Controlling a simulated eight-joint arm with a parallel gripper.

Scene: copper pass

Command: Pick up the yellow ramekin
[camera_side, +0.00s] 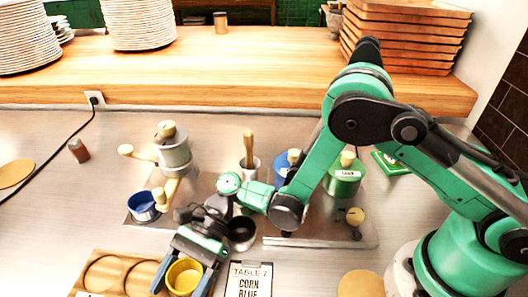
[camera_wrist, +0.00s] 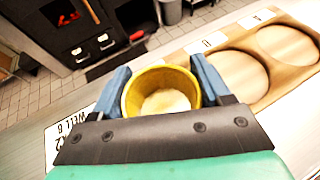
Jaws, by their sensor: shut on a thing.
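The yellow ramekin (camera_side: 184,277) is between the two fingers of my gripper (camera_side: 184,272), near the front edge of the counter. It also shows in the wrist view (camera_wrist: 158,92), upright, with a finger against its left and right sides. My gripper shows there too (camera_wrist: 160,88), shut on the ramekin. The inside of the ramekin has a pale bottom and looks empty. In the side view it is beside or over the right end of the wooden board; I cannot tell whether it is lifted.
A wooden board with round recesses (camera_wrist: 240,75) lies beside the ramekin. A printed card (camera_side: 248,280) is to its right. Behind are a metal tray with a blue bowl (camera_side: 144,206), a dark cup (camera_side: 242,234), a blue canister (camera_side: 283,165) and a green canister (camera_side: 343,180).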

